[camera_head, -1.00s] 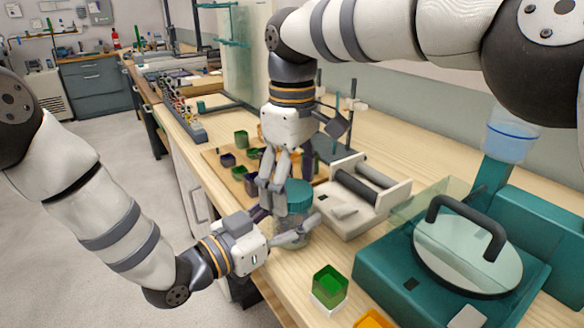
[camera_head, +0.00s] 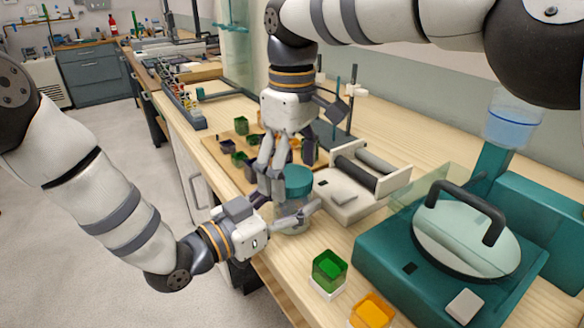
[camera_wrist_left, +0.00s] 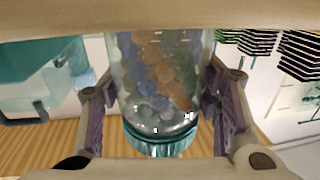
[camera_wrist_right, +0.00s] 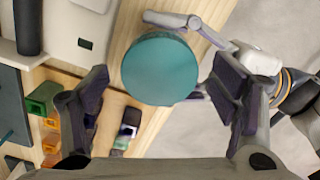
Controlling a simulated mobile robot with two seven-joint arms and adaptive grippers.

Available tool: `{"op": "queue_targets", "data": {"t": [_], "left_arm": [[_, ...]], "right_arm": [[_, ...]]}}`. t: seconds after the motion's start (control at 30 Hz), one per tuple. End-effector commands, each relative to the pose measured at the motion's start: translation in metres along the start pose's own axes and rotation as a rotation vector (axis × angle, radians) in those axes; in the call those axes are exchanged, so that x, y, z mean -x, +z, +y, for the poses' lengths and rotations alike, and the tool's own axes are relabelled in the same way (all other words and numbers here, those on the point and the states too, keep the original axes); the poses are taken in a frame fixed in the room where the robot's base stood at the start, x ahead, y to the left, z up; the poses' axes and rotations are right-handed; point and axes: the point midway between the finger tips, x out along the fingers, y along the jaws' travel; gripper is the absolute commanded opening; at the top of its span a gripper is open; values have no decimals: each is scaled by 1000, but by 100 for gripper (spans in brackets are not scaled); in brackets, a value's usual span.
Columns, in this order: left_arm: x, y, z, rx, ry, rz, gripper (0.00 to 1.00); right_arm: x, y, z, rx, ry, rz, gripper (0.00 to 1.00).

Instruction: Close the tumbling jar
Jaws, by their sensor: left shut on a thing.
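The tumbling jar is clear, filled with coloured stones (camera_wrist_left: 160,80), and stands on the bench. Its teal round lid (camera_head: 297,181) sits on its top. The lid also shows in the left wrist view (camera_wrist_left: 160,140) and, from above, in the right wrist view (camera_wrist_right: 160,69). My left gripper (camera_head: 295,218) is shut on the jar's body from the side, with the glass between its pads. My right gripper (camera_head: 272,188) points down beside and above the lid. Its fingers are spread apart, and the lid shows beyond and between them. I see no contact with the lid.
A white roller device (camera_head: 365,180) stands right behind the jar. A teal machine (camera_head: 400,275) with a handled glass cover is at the right. A green box (camera_head: 328,270) and an orange box (camera_head: 372,312) stand in front. A wooden board (camera_head: 215,150) with small boxes lies behind.

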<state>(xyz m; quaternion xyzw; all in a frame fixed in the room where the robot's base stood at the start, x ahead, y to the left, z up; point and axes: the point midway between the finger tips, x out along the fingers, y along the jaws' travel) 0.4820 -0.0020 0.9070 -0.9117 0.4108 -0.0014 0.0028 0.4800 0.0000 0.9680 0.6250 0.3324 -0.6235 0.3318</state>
Motion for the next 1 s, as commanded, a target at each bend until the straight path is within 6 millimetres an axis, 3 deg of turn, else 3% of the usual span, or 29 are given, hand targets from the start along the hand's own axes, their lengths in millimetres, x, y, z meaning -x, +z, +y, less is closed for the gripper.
{"op": "queue_targets", "data": {"t": [0.23, 0.6, 0.97, 1.0], "left_arm": [[0, 0, 0, -1, 0, 1, 0], [0, 0, 0, -1, 0, 1, 0], [0, 0, 0, -1, 0, 1, 0], [0, 0, 0, -1, 0, 1, 66]], "right_arm": [[7, 0, 0, -1, 3, 1, 80], [68, -1, 0, -1, 3, 2, 80], [75, 0, 0, 1, 0, 0, 80], [75, 0, 0, 1, 0, 0, 80]]}}
